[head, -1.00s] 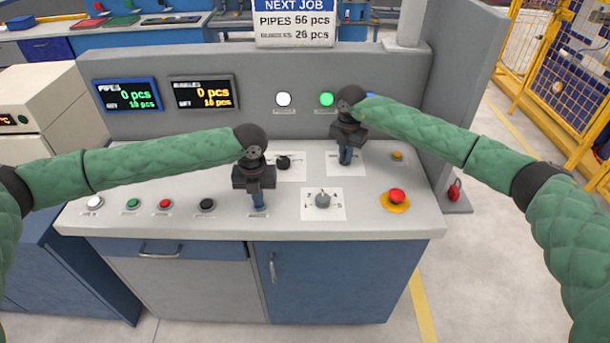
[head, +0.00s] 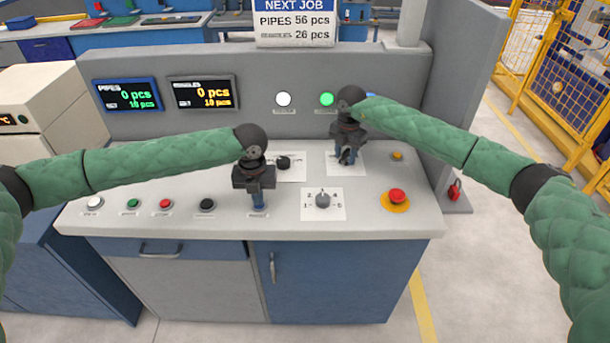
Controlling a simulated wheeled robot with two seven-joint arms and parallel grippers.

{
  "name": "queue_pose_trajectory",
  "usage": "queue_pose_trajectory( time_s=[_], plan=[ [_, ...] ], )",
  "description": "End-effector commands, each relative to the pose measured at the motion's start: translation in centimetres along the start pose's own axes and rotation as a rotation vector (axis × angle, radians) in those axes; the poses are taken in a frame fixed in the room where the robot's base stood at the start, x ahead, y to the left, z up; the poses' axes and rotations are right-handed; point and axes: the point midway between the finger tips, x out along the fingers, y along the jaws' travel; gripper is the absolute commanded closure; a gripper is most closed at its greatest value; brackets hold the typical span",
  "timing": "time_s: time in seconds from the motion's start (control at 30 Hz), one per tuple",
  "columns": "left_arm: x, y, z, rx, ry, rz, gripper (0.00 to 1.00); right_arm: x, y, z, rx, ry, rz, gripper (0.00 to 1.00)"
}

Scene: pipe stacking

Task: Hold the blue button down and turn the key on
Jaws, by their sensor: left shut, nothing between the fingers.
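My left gripper (head: 258,208) is shut and points straight down at the front of the desk, above a small label. Its fingertips cover the spot where a button would be, so the blue button is hidden and I cannot see how far it is pressed. My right gripper (head: 346,159) points down onto a white plate (head: 359,168) at the back right of the desk. The key is hidden beneath its fingers, and I cannot tell whether they grip it.
A selector dial (head: 322,200) sits between the grippers, with a red emergency button (head: 397,196) to the right. A black knob (head: 284,162) is behind. White, green, red and black buttons line the front left. White (head: 283,99) and green (head: 327,99) lamps are on the back panel.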

Motion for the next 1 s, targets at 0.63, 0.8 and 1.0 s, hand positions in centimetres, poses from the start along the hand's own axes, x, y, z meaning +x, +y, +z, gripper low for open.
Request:
queue_pose_trajectory(
  time_s=[0.63,0.8,1.0],
  plan=[
    [1.0,0.0,-0.6,0.004,0.016,0.004,1.0,-2.0,0.0,0.0,0.0,-0.001,0.001,0.6],
    [1.0,0.0,-0.6,0.004,0.016,0.004,1.0,-3.4,0.0,0.1,0.0,-0.001,0.001,0.6],
    [1.0,0.0,-0.6,0.004,0.016,0.004,1.0,-5.0,0.0,0.1,0.001,-0.001,0.0,0.6]
  ],
)
